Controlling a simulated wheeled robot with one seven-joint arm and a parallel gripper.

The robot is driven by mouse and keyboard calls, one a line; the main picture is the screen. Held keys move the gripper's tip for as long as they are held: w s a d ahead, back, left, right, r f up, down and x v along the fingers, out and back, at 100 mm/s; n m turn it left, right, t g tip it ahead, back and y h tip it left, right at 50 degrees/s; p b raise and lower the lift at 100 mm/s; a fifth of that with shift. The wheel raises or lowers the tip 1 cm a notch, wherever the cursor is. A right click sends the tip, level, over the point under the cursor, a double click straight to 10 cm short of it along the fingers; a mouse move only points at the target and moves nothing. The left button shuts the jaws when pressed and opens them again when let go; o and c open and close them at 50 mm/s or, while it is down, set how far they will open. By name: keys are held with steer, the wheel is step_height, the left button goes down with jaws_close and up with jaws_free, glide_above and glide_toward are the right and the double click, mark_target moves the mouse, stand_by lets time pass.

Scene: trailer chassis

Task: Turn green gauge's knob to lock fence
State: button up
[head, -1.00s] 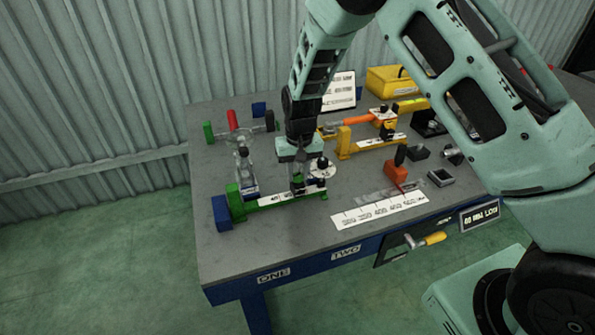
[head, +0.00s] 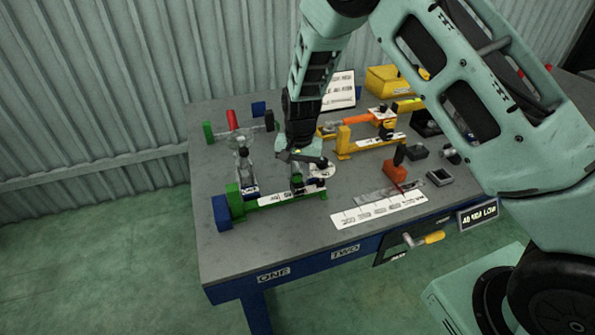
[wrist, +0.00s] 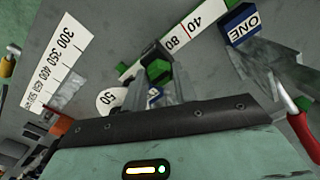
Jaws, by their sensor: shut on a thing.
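The green gauge (head: 236,201) lies along the table's front left, with a white scale label on its bar. It also shows in the wrist view (wrist: 128,73). Its green knob (wrist: 157,69) sits on a block on the bar, beside the numbers 40 and 80. My gripper (wrist: 163,82) points down over the gauge and is shut on the green knob, with its fingers at the knob's sides. In the head view my gripper (head: 297,178) partly hides the knob and the bar's middle.
A glass-like stand (head: 243,165) is just left of my gripper. A yellow gauge (head: 343,142) stands behind to the right. A white ruler strip (head: 380,210) lies at the front. The back left holds a red cylinder (head: 232,119).

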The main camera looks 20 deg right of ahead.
mark_target(300, 175)
steer(key=o, duration=1)
steer(key=r, duration=0.5)
steer(key=r+b, duration=0.1)
steer(key=r, duration=0.5)
steer(key=r+b, duration=0.1)
steer(key=r, duration=0.5)
steer(key=shift+s+d+r, duration=0.15)
steer(key=shift+d+r, duration=0.1)
steer(key=shift+d, duration=0.05)
steer(key=s+a+r+n+y, duration=0.1)
steer(key=s+a+n, duration=0.25)
steer(key=s, duration=0.45)
steer(key=s+a+r+n, duration=0.1)
steer(key=s+a+n, duration=0.1)
steer(key=s+a, duration=0.35)
steer(key=s+n, duration=0.2)
steer(key=s, duration=0.4)
steer(key=s+d+f+n, duration=0.1)
steer(key=s+n, duration=0.2)
steer(key=s, duration=0.4)
steer(key=s+n, duration=0.3)
steer(key=s, duration=0.4)
steer(key=shift+d+f+h, duration=0.4)
